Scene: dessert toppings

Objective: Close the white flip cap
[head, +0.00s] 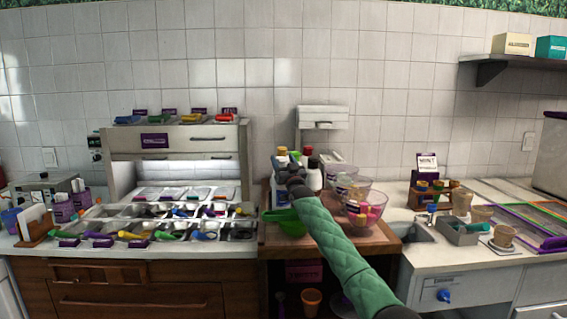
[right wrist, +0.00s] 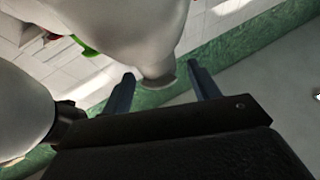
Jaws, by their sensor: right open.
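My right gripper (head: 279,167) reaches in among a cluster of squeeze bottles on the wooden cart. In the right wrist view the gripper (right wrist: 161,72) is open, with one finger on each side of the narrow end of a large white bottle (right wrist: 135,28). A grey-white round piece (right wrist: 158,80) at that end lies between the fingers; I cannot tell whether it is the flip cap, or whether it is open. A second white bottle (right wrist: 22,110) with a dark collar is at the left. In the head view a white bottle (head: 314,180) stands beside the gripper. My left gripper is not in view.
Bottles with yellow (head: 282,150), red and green tops crowd the gripper. A green bowl (head: 287,222) and clear bowls, one with colourful pieces (head: 368,211), share the cart. A topping station (head: 175,175) is at the left. The cart's front edge is partly clear.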

